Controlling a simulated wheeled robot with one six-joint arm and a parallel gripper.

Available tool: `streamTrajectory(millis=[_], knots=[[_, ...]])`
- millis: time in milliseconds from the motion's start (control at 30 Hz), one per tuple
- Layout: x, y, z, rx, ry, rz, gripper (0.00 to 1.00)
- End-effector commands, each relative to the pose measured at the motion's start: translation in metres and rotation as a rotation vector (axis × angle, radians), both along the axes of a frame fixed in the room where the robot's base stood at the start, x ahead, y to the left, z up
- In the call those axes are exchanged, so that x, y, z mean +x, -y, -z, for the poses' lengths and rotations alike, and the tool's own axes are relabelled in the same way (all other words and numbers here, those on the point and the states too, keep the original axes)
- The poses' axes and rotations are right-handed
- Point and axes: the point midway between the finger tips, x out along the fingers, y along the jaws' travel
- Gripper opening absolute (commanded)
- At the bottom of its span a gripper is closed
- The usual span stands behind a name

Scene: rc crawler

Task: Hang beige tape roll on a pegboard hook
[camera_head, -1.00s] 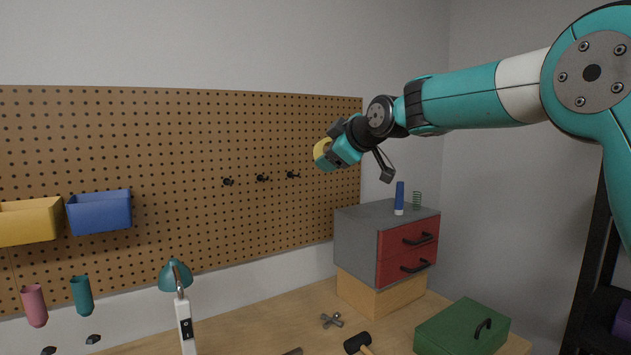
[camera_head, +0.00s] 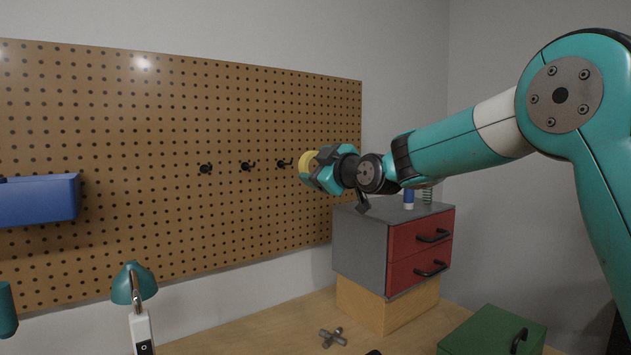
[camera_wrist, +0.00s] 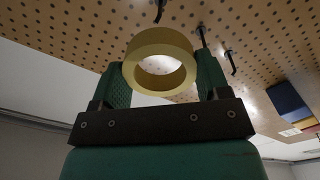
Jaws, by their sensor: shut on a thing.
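The beige tape roll (camera_wrist: 160,60) is held between the two fingers of my gripper (camera_wrist: 160,85) in the wrist view, its open centre facing the camera. In the head view the yellowish roll (camera_head: 306,161) shows at the tip of my gripper (camera_head: 313,168). The pegboard (camera_head: 240,120) has three black hooks in a row. The right hook (camera_head: 284,163) is just left of the roll in the head view. The middle hook (camera_head: 248,166) and left hook (camera_head: 206,168) look empty. In the wrist view, hooks (camera_wrist: 201,36) show behind the roll. I cannot tell whether the roll touches a hook.
A grey cabinet with red drawers (camera_head: 420,235) stands below my forearm, with a blue-and-white bottle (camera_head: 409,198) and a green spring (camera_head: 427,195) on top. A blue bin (camera_head: 38,200) hangs at left. A teal lamp (camera_head: 133,283) and green toolbox (camera_head: 492,332) stand lower down.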

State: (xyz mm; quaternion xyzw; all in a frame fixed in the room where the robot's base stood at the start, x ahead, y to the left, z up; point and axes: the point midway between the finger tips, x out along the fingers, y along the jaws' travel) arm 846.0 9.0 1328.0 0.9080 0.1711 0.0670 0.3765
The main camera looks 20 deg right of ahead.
Motion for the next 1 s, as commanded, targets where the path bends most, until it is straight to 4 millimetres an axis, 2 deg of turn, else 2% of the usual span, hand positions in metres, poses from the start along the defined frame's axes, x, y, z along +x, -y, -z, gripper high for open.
streamTrajectory(millis=[33,667,1000], knots=[[0.0,0.0,0.005,0.002,0.005,0.0,0.46],[0.0,0.001,0.008,0.006,0.006,-0.002,0.46],[0.024,-0.009,0.004,0.006,0.005,-0.003,0.46]])
